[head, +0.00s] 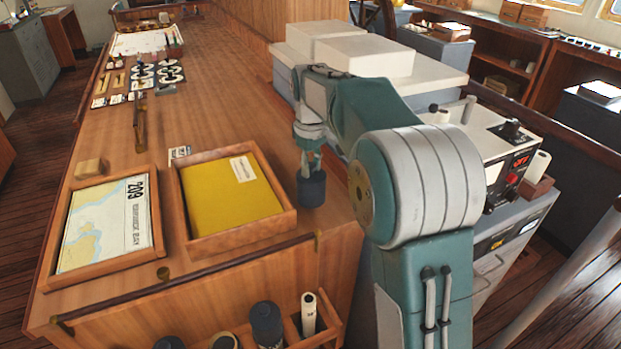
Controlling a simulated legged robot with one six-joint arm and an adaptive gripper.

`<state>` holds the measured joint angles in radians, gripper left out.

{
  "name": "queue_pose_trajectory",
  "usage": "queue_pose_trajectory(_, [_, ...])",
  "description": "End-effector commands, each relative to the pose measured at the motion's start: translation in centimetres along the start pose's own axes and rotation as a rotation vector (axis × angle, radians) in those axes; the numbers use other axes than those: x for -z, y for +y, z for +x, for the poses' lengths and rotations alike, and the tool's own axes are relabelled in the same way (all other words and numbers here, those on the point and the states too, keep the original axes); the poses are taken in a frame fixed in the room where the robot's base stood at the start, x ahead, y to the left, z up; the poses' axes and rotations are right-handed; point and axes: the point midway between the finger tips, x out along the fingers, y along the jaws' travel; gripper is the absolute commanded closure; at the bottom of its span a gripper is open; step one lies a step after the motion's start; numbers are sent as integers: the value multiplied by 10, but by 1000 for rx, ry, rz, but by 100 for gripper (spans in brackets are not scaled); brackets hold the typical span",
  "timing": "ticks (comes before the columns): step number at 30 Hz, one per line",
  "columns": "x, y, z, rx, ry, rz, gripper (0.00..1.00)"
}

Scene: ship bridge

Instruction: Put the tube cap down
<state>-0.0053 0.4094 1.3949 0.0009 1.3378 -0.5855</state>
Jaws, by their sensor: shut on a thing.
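The tube cap (311,190) is a dark blue cylinder, upright, at the right edge of the wooden counter, just right of the yellow tray. My gripper (311,168) points down from above and is shut on the top of the cap. The fingertips are small and partly hidden. I cannot tell whether the bottom of the cap touches the counter or hangs just above it.
A wooden tray with a yellow folder (232,200) and a framed chart (106,225) lie left of the cap. A rack at the counter's front holds a dark-capped tube (265,325) and a white roll (308,313). Bare wood (225,110) lies behind the trays.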

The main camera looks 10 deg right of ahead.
Motion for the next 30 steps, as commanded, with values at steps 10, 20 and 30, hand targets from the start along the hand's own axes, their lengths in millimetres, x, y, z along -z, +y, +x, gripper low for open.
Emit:
queue_pose_trajectory(10, [10,11,32,2,-1,1,100])
queue_pose_trajectory(20, [11,10,47,-1,1,0,100])
queue_pose_trajectory(30, [10,11,49,1,1,1,31])
